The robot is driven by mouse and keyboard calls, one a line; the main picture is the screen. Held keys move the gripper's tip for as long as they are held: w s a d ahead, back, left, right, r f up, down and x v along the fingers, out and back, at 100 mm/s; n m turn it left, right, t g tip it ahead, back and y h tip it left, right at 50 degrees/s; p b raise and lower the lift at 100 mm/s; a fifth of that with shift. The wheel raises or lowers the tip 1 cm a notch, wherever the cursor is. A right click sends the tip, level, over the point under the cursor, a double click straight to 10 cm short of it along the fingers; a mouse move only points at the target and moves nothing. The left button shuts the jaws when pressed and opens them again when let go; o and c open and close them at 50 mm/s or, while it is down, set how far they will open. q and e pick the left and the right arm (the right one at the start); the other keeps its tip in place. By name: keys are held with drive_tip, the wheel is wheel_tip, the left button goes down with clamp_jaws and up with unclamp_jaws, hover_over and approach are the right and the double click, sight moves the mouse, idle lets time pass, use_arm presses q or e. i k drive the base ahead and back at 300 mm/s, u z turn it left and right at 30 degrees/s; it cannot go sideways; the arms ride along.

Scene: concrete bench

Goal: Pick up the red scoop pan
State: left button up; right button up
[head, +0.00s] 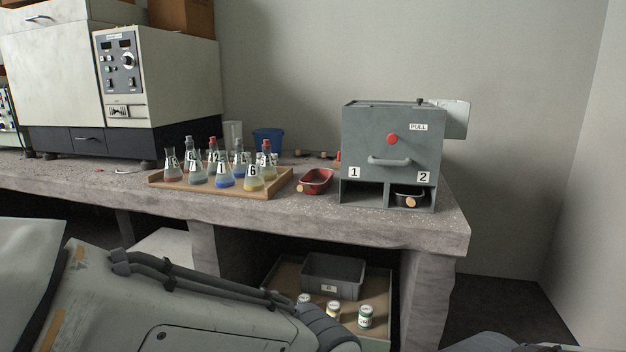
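The red scoop pan (317,181) sits on the concrete bench (319,216), just left of a grey box machine and right of the flask tray. Its short wooden handle end (300,187) faces the front left. A large pale arm link of mine crosses the lower left of the head view, below the bench top. Neither of my grippers shows, and nothing is touching the pan.
The grey machine (380,133) has two lower bays; bay 2 holds a black pan (411,195). A wooden tray (167,183) carries several numbered flasks. A blue tub (267,141) stands behind. Below are a grey bin (333,276) and several jars. The bench front before the pan is clear.

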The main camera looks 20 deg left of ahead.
sight(315, 182)
drive_tip(key=u, duration=0.15)
drive_tip(key=i, duration=1.15)
drive_tip(key=z, duration=0.1)
